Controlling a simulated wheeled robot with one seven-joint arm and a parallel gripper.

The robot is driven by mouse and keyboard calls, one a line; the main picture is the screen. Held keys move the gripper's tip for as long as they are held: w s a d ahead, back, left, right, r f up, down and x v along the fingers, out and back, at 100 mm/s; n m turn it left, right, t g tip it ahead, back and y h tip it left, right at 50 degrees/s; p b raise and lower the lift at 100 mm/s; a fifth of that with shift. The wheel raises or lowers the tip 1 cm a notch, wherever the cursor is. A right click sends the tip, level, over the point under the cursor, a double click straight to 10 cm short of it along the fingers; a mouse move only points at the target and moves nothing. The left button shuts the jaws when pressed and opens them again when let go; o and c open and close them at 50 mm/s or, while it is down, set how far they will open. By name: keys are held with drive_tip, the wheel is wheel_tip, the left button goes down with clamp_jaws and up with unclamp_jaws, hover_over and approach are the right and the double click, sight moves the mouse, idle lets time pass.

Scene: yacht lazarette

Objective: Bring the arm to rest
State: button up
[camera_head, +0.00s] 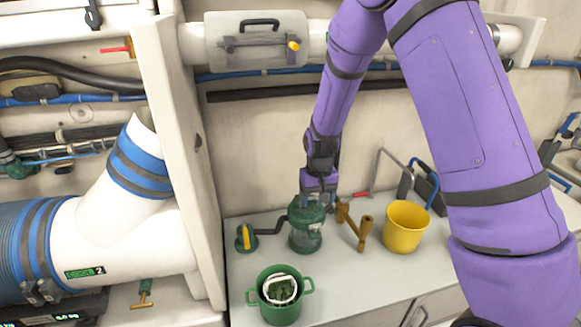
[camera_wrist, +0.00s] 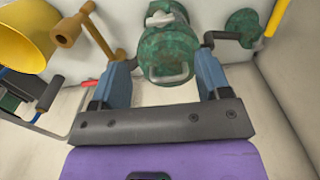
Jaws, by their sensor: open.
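My purple arm (camera_head: 470,110) reaches down from the top right to the back of the counter. My gripper (camera_head: 322,194) is just above and behind a green-topped strainer (camera_head: 306,228) with a clear lower body. In the wrist view my gripper (camera_wrist: 160,62) has its two blue-grey fingers wide apart. The strainer (camera_wrist: 168,45), with a pale metal handle, shows between and beyond the fingers. I see no clear contact with it, and nothing is held.
A yellow bucket (camera_head: 404,228) and a brown T-shaped part (camera_head: 361,230) stand right of the strainer. A green valve with yellow handle (camera_head: 246,238) is left. A green bucket (camera_head: 281,308) holding a basket (camera_head: 281,288) is in front. A white partition (camera_head: 185,150) rises left.

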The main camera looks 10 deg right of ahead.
drive_tip(key=s+d+r+t, duration=0.15)
drive_tip(key=s+r, duration=0.35)
drive_tip(key=r, duration=0.6)
drive_tip(key=s+d+r+t, duration=0.15)
drive_tip(key=s+r, duration=0.25)
drive_tip(key=r, duration=0.7)
drive_tip(key=s+d+r, duration=0.1)
drive_tip(key=s+r, duration=0.2)
drive_tip(key=s, duration=0.4)
drive_tip(key=s+d+r+t, duration=0.1)
drive_tip(key=s+r, duration=0.3)
drive_tip(key=s, duration=0.3)
drive_tip(key=s+d+r+t, duration=0.1)
drive_tip(key=s+d+r, duration=0.1)
drive_tip(key=s+r, duration=0.2)
drive_tip(key=s, duration=0.3)
